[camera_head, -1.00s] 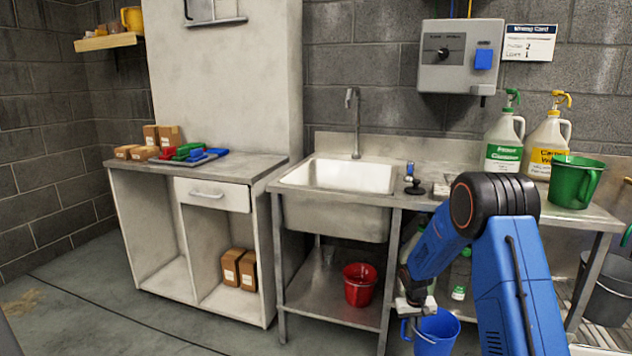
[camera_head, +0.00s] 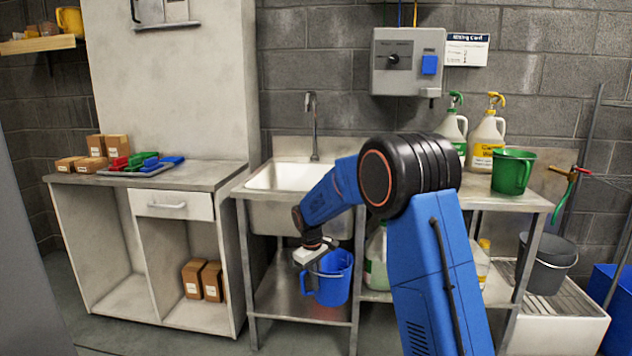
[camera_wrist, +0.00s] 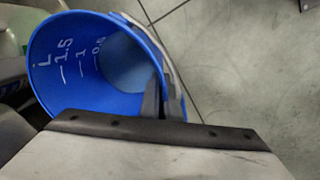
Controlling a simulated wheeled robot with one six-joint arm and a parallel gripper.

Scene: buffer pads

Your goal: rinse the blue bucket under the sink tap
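The blue bucket (camera_head: 335,280) hangs from my gripper (camera_head: 318,268) in front of the sink stand, below basin height. In the wrist view, the blue bucket (camera_wrist: 75,75) is tilted, with its mouth towards the camera and white litre marks inside. My gripper (camera_wrist: 165,100) is shut at the bucket's rim, by the grey handle; the exact grip is partly hidden. The inside looks empty. The steel sink (camera_head: 285,177) stands behind and above the bucket, its right part hidden by my arm. The tap (camera_head: 313,125) rises at its back. Whether water runs is unclear.
A cabinet (camera_head: 175,205) with boxes and coloured brushes stands left of the sink. Spray jugs (camera_head: 487,140) and a green jug (camera_head: 512,172) stand on the counter to the right. A grey bucket (camera_head: 547,265) stands at far right. The sink stand's front legs flank the held bucket.

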